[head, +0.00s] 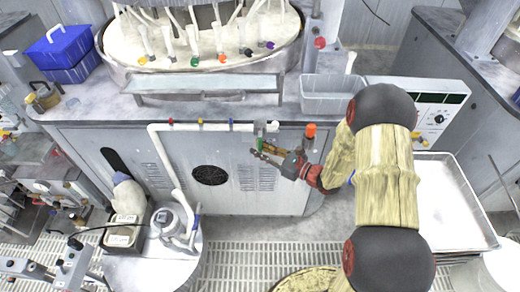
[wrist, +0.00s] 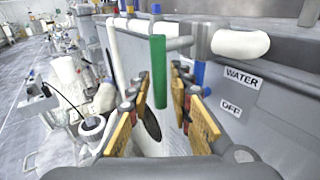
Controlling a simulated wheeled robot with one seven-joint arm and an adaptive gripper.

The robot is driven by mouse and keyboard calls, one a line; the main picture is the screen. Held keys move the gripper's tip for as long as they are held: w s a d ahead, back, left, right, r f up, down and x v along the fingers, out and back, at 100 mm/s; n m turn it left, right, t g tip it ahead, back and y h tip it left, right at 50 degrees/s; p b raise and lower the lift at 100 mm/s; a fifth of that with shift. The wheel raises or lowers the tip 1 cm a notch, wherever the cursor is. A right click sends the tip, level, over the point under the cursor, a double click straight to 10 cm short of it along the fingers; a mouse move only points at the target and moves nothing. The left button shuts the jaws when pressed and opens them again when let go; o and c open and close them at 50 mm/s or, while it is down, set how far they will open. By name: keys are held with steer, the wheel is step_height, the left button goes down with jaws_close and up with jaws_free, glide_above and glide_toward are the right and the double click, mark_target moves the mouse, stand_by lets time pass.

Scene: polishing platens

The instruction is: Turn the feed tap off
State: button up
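The feed tap shows in the wrist view as a long green lever (wrist: 158,72) hanging straight down from the pipe, beside a grey metal body (wrist: 202,42). In the head view the tap (head: 260,129) is small, at the right end of the white pipe. My gripper (wrist: 161,82) is open, with its orange-padded fingers on either side of the lever's lower part in the picture. I see gaps between lever and fingers; exact depth is unclear. In the head view my gripper (head: 265,152) is just below the tap, and its fingers partly hide that area.
WATER (wrist: 241,78) and OFF (wrist: 231,108) labels are on the cabinet front right of the lever. The white pipe (head: 210,127) runs along the front. A grey bin (head: 329,102) sits above on the bench.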

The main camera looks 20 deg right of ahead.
steer(key=shift+o, duration=0.8)
steer(key=v, duration=1.2)
